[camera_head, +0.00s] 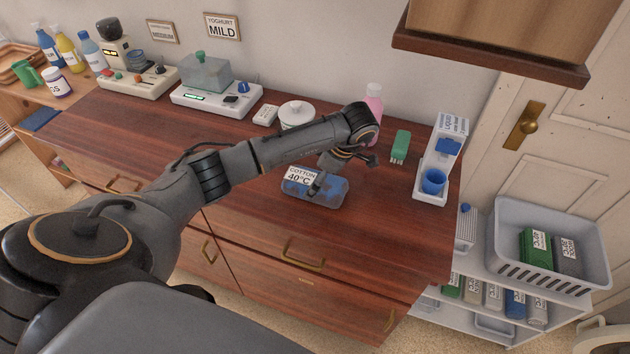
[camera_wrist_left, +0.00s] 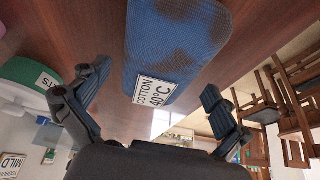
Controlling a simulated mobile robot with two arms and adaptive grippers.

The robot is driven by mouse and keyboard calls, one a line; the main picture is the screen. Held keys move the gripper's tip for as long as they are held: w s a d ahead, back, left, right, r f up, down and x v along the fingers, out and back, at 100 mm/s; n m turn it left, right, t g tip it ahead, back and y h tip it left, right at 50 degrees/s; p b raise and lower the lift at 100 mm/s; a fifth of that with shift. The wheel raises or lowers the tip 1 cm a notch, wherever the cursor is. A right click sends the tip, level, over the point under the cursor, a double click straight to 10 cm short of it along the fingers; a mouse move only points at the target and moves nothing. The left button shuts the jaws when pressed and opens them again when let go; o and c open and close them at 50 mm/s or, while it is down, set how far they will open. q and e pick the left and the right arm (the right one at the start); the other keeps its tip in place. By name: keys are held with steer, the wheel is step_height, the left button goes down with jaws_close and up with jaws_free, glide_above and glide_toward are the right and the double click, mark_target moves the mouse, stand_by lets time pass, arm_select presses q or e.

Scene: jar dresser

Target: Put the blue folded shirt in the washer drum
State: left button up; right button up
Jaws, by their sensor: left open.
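The blue folded shirt (camera_head: 330,192) lies flat on the red-brown dresser top near its front edge. It has brownish stains and a white tag reading "COTTON 40°C". In the left wrist view the shirt (camera_wrist_left: 172,42) spans the top middle, with its tagged end toward my gripper. My left gripper (camera_head: 343,172) is open and empty above the shirt. In the wrist view its two fingers spread on either side of the tagged end, and contact cannot be told. No washer drum can be made out. My right gripper is not in view.
A white lidded pot (camera_head: 297,116), a pink bottle (camera_head: 373,103), a green block (camera_head: 400,145) and a dispenser with a blue cup (camera_head: 433,181) stand around the shirt. A grey basket (camera_head: 551,266) sits at right. A wooden cabinet (camera_head: 495,38) overhangs. The dresser top's left front is clear.

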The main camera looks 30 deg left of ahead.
arm_select(q)
steer(key=shift+x, duration=0.85)
steer(key=shift+w, duration=0.1)
steer(key=shift+c, duration=0.4)
steer(key=c, duration=0.9)
